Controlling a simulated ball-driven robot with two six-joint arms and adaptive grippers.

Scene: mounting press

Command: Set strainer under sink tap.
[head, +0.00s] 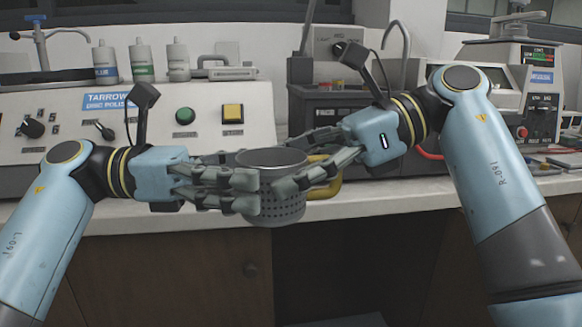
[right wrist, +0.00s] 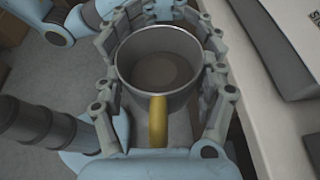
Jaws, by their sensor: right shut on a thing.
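The strainer (head: 275,208) is a grey metal cup with a perforated lower wall and a yellow handle (head: 328,178). It is held upright in the air in front of the bench edge. My right gripper (head: 300,178) is shut on it from the right, and its fingers flank the cup and handle in the right wrist view (right wrist: 160,120). My left gripper (head: 250,188) has its fingers around the strainer from the left; whether they grip it is unclear. A grey gooseneck pipe (head: 397,38) rises at the back, and a blue-handled tap (head: 40,38) stands at the far left. Which one is the sink tap is unclear.
A white control panel (head: 150,100) with knobs and buttons stands behind my left arm, with several bottles (head: 142,62) on top. A dark box (head: 325,95) stands behind the strainer. An instrument (head: 520,75) is at the right. The bench front edge (head: 385,198) is close.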

